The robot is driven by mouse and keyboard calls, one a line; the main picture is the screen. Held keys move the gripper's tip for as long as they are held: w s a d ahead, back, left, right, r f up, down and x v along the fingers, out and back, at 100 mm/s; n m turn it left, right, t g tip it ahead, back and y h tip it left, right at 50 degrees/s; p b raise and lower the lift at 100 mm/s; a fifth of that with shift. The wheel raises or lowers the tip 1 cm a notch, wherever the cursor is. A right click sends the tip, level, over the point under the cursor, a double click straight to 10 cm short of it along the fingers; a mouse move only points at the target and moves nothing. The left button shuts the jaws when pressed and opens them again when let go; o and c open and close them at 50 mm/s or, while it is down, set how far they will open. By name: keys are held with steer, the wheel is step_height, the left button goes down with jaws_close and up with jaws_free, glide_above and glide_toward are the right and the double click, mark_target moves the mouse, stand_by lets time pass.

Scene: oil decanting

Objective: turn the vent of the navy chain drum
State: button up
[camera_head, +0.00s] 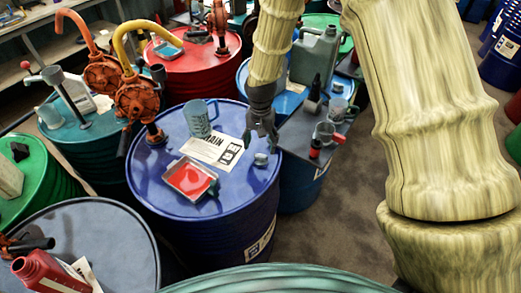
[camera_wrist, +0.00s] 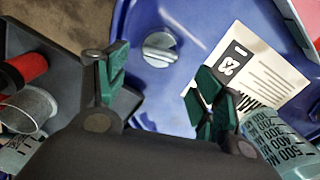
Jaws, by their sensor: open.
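The navy drum (camera_head: 151,183) stands in the middle of the head view, with a white paper label (camera_head: 222,147) on its lid. Its vent (camera_head: 261,159), a small grey round cap with a raised bar, sits near the lid's right edge. In the wrist view the vent (camera_wrist: 159,48) lies beyond the fingertips, roughly between the two fingers. My gripper (camera_head: 262,139) points down just above the vent and is open with nothing between its green-padded fingers (camera_wrist: 157,82). The fingers look apart from the vent.
On the lid are a tray of red liquid (camera_head: 190,178), a clear jug (camera_head: 200,119) and an orange hand pump (camera_head: 140,100). A grey shelf (camera_head: 300,134) at the right holds a red-capped bottle (camera_head: 315,149) and a jug (camera_head: 325,131). Other drums crowd around; floor is clear at lower right.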

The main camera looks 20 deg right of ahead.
mark_target(261, 158)
steer(key=shift+s+f+p, duration=0.2)
steer(key=shift+f+p, duration=0.05)
steer(key=shift+f, duration=0.25)
steer(key=shift+s+f+p, duration=0.2)
steer(key=shift+f+p, duration=0.05)
steer(key=shift+f, duration=0.25)
steer(key=shift+w+f+p, duration=0.1)
steer(key=shift+f+p, duration=0.2)
steer(key=shift+f, duration=0.95)
steer(key=shift+f, duration=0.1)
steer(key=c, duration=1)
